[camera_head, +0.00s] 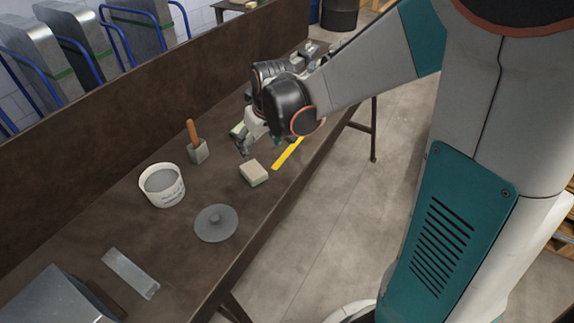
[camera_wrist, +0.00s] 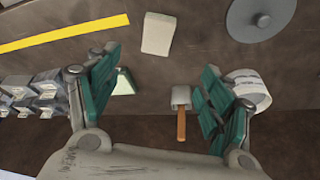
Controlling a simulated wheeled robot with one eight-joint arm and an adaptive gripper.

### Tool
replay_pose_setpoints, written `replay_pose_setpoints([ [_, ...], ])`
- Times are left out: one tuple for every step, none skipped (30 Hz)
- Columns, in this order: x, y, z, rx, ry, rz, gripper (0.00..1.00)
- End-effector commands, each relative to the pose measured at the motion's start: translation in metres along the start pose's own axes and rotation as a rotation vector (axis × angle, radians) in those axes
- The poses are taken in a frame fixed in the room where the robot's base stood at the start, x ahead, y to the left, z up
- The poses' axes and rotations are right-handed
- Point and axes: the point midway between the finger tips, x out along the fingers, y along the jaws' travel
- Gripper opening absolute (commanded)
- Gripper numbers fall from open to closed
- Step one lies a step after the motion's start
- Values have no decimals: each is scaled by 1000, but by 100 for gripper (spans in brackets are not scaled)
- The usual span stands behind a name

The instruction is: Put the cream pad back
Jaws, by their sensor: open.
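The cream pad (camera_head: 254,172), a small block with a greenish lower layer, lies on the brown workbench (camera_head: 105,225) beside the yellow strip. It also shows in the wrist view at top centre (camera_wrist: 158,33). My gripper (camera_head: 243,146) is above the bench, behind the pad in the head view. In the wrist view my gripper (camera_wrist: 158,88) has its green fingers spread apart with nothing held between them. A second pale-and-green block (camera_wrist: 124,82) lies by the left finger, partly hidden by it; in the head view it shows partly behind my gripper (camera_head: 237,130).
A wooden-handled mallet (camera_head: 197,145), white bucket (camera_head: 162,184), grey disc (camera_head: 216,224), metal strip (camera_head: 130,273) and yellow strip (camera_head: 288,153) lie around the pad. Metal pieces (camera_wrist: 35,92) stand at the wrist view's left. A tall back panel (camera_head: 120,110) borders the bench.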

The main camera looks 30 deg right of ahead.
Motion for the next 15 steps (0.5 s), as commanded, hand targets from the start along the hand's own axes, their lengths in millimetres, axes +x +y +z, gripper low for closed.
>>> replay_pose_setpoints([
  [-16, -3, 6, 6, 12, 4, 74],
  [-24, -4, 10, 11, 19, 7, 74],
  [-34, -5, 14, 17, 30, 10, 74],
  [-41, -6, 17, 21, 37, 13, 74],
  [-49, -8, 21, 25, 44, 15, 74],
  [-58, -9, 26, 30, 54, 18, 74],
  [-65, -11, 30, 35, 63, 21, 74],
  [-71, -12, 34, 40, 70, 23, 74],
  [-80, -13, 39, 45, 79, 26, 74],
  [-86, -14, 44, 49, 87, 29, 74],
  [-92, -15, 48, 53, 95, 31, 74],
  [-99, -17, 54, 59, 105, 34, 74],
  [-105, -18, 59, 64, 112, 36, 74],
  [-110, -19, 64, 68, 121, 38, 74],
  [-116, -20, 70, 73, 131, 41, 74],
])
